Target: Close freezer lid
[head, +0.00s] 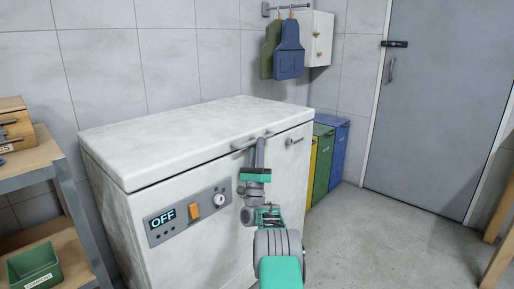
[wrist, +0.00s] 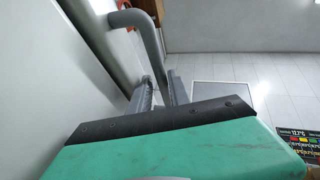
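The white chest freezer (head: 188,257) stands against the tiled wall. Its lid (head: 190,132) lies down over the body, with a thin dark line along the seam; I cannot tell whether it is fully seated. A grey bar handle (head: 238,146) sits on the lid's front edge, and it curves down in the wrist view (wrist: 150,38). My gripper (head: 260,148) is at the right part of this handle. In the wrist view its two fingers (wrist: 160,92) lie close on either side of the bar, with no clear gap. The fingertips are partly hidden.
The freezer front has a panel reading OFF (head: 162,217) and a latch (head: 294,141). Yellow, green and blue bins (head: 333,150) stand right of it. A shelf with a green box (head: 35,268) is at left. Floor is clear towards the grey door (head: 436,100).

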